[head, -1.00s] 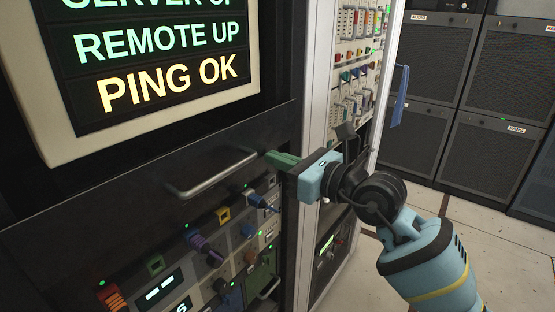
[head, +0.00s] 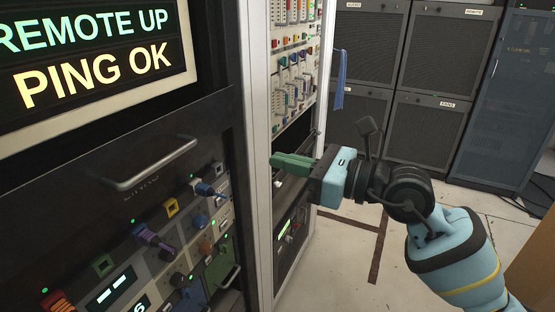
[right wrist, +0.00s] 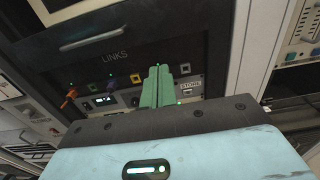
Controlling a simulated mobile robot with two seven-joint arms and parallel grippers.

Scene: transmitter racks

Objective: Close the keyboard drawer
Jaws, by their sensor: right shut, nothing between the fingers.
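The keyboard drawer appears as a dark front panel (head: 75,165) with a silver bar handle (head: 150,168), below the lit screen. In the right wrist view the handle (right wrist: 95,41) lies up and left of my fingers, above the LINKS lettering. The front looks close to the rack face, but I cannot tell whether it is fully in. My right gripper (head: 274,160) has green fingers pressed together and empty. It is right of the drawer, apart from the handle, in front of the neighbouring white-edged rack. Its fingers (right wrist: 157,72) also show in the wrist view. My left gripper is out of view.
Below the drawer is a panel with coloured plugs and cables (head: 150,238). The white rack post (head: 258,160) stands close behind my right fingers. A blue strap (head: 340,75) hangs from that rack. Dark speaker-like cabinets (head: 430,130) stand at the back.

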